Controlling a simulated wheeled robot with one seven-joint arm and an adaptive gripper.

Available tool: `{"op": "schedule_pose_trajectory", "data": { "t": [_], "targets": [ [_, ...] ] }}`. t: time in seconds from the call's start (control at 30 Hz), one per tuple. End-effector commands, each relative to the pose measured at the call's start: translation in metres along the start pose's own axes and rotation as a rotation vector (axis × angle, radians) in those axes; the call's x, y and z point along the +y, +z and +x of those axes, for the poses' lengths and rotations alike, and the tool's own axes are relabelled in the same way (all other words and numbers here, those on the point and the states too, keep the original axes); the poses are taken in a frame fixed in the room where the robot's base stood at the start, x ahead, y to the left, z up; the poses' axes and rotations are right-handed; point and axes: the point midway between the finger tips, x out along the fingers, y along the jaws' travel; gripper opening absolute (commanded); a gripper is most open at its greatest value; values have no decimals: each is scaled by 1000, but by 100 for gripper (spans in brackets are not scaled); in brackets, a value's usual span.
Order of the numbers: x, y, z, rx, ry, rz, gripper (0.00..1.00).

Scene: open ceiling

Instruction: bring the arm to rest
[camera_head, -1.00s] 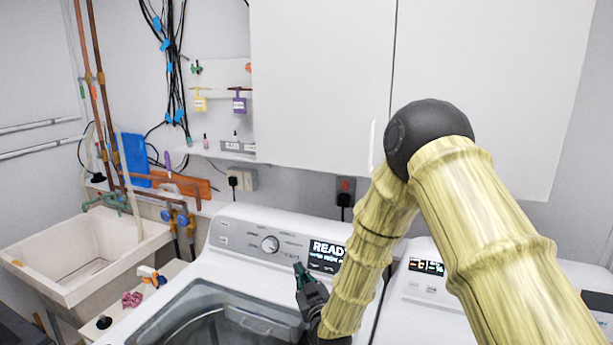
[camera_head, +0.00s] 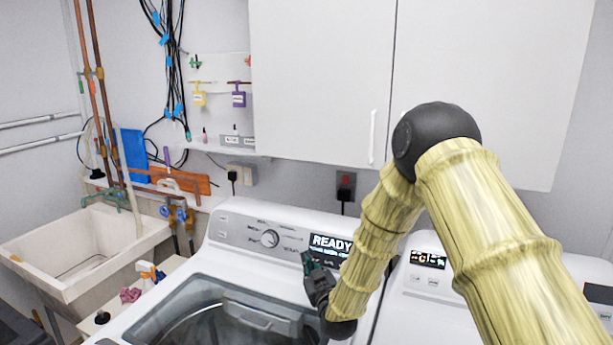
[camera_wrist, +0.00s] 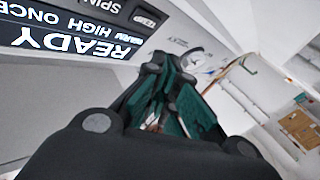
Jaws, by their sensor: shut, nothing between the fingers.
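My gripper (camera_head: 308,262) is at the end of my bent arm, in front of the washing machine's control panel and above its lid, in the head view. It is small and dark with green fingertips. In the wrist view my gripper (camera_wrist: 165,118) has its green fingers shut with nothing held between them. The washing machine (camera_head: 215,262) stands below and behind it, its display (camera_head: 330,245) reading READY. The same display (camera_wrist: 75,38) shows upside down, close at the upper left of the wrist view.
White cabinets (camera_head: 320,70) hang above the machine. A second appliance (camera_head: 425,300) stands to the right, partly behind my arm. Space above the lid is open.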

Motion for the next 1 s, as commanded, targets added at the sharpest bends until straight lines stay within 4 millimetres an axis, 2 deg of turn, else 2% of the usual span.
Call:
{"op": "schedule_pose_trajectory", "data": {
  "t": [0.13, 0.37, 0.6, 0.93, 1.0],
  "targets": [
    [-1, 2, 0, 0, -1, -1, 0],
    [-12, -13, -16, -1, -1, 1, 0],
    [1, -2, 0, -1, 0, 0, 0],
    [1, -4, -1, -2, 0, 1, 0],
    [-7, -8, -9, -1, -2, 0, 0]
  ]
}}
